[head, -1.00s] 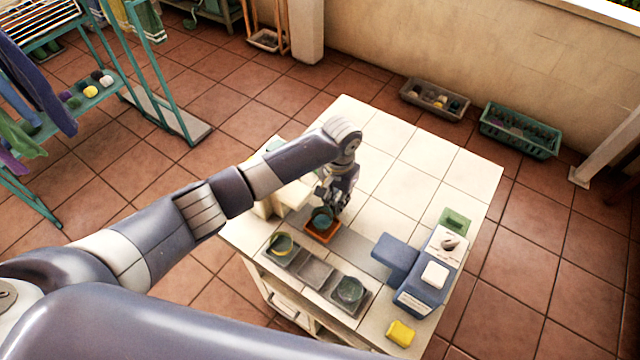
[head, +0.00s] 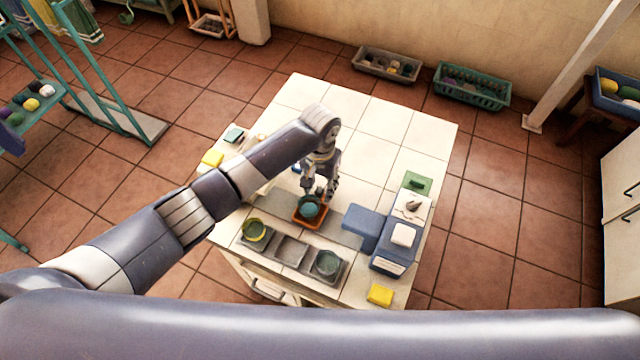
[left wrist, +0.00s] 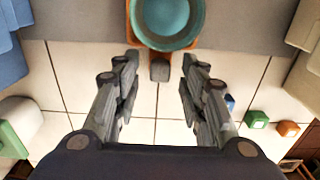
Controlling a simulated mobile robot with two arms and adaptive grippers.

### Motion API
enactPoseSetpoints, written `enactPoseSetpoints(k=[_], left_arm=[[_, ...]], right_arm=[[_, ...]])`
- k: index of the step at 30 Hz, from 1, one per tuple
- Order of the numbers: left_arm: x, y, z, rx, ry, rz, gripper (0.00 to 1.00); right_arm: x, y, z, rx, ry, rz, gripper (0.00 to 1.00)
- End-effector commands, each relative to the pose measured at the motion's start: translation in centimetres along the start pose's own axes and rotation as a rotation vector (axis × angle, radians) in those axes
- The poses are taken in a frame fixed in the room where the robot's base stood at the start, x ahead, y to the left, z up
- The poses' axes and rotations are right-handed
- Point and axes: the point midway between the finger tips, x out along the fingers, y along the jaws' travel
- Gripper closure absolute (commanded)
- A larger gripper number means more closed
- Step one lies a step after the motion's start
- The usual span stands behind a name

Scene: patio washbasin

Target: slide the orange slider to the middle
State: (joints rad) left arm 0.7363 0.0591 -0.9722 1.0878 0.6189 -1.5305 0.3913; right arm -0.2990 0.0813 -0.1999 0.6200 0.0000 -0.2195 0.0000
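The orange slider (head: 314,226) is a small square tray with a teal bowl (head: 309,207) on it. It sits on a grey strip (head: 343,236) across the white tiled table, behind the middle part of a grey three-part tray. In the left wrist view the slider (left wrist: 131,24) is at the top edge, partly cut off, with a short grey handle (left wrist: 160,70) sticking out towards me. My left gripper (head: 318,191) is low at the slider's far side. Its fingers (left wrist: 160,62) are open, one on each side of the handle, with gaps between. My right gripper is out of view.
A yellow sponge (head: 380,294) lies near the front. The table's far middle is clear.

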Motion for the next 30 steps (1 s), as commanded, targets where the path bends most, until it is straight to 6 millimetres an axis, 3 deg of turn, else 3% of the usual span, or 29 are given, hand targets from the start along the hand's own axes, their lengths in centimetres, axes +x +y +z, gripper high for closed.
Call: enactPoseSetpoints(k=[5,19,24,30], left_arm=[[-1.3,0.0,-0.1,0.001,0.003,0.001,0.62],[-10.4,0.0,-0.1,0.0,0.003,0.0,0.62],[-11.8,0.0,0.0,0.0,0.0,0.001,0.62],[-12.0,0.0,0.0,0.0,-0.001,0.001,0.62]], right_arm=[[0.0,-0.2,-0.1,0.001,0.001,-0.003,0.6],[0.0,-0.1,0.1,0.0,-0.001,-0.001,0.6],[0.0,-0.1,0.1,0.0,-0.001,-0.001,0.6],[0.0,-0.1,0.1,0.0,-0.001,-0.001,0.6]])
